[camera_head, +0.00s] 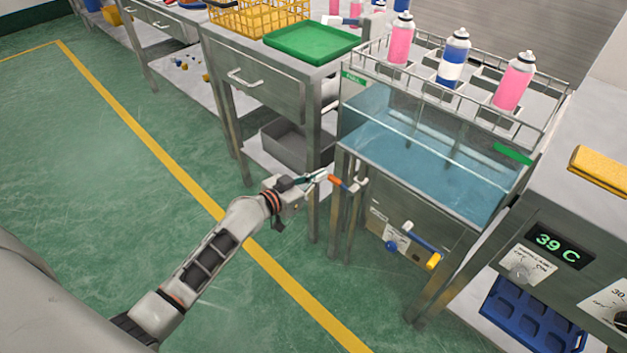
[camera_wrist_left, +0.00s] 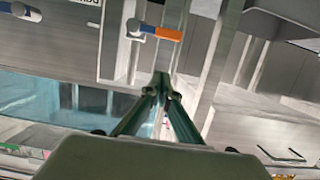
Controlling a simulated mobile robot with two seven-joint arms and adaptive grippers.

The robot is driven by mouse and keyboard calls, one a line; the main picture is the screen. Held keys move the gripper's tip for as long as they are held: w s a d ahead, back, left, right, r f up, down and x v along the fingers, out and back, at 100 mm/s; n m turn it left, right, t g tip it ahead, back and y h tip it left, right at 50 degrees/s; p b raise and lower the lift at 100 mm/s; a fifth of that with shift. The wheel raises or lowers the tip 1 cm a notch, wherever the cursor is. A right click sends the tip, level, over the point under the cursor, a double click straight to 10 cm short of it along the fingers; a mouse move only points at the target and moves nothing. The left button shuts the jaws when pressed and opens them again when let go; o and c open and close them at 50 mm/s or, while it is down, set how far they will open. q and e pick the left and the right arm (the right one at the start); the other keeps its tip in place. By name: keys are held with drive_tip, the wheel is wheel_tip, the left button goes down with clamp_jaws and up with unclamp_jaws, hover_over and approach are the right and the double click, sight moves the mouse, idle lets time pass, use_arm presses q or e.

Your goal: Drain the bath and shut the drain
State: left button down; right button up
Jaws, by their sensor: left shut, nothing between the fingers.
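The bath (camera_head: 430,165) is a clear-walled tank in a steel frame, with blue water standing in it. An orange-tipped lever (camera_head: 338,183) sits on pipework at the bath's left front leg. It also shows in the left wrist view (camera_wrist_left: 168,34), lying sideways from its round hub. A second lever, blue with a yellow end (camera_head: 423,245), slopes down on the bath's front panel beside a blue knob (camera_head: 390,246). My left gripper (camera_head: 323,175) is shut and empty, close to the orange lever's left end. In the wrist view its fingertips (camera_wrist_left: 161,86) appear apart from the lever. My right gripper is not in view.
Pink and blue cans stand in a wire rack (camera_head: 420,84) above the bath. A steel bench with a green tray (camera_head: 312,42) stands left of it, a grey bin (camera_head: 290,148) on its lower shelf. A 39 C display (camera_head: 560,245) is at right. The green floor at left is clear.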

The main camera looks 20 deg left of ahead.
use_arm(q)
drive_tip(key=x, duration=0.3)
drive_tip(key=b+x, duration=0.1)
drive_tip(key=x, duration=0.1)
drive_tip(key=shift+f, duration=0.3)
wheel_tip(320, 180, down, 3)
drive_tip(key=shift+r+b, duration=0.1)
drive_tip(key=shift+b, duration=0.6)
drive_tip(key=shift+f+b, duration=0.3)
drive_tip(key=shift+f, duration=0.15)
drive_tip(key=shift+w, duration=0.1)
drive_tip(key=shift+r, duration=0.15)
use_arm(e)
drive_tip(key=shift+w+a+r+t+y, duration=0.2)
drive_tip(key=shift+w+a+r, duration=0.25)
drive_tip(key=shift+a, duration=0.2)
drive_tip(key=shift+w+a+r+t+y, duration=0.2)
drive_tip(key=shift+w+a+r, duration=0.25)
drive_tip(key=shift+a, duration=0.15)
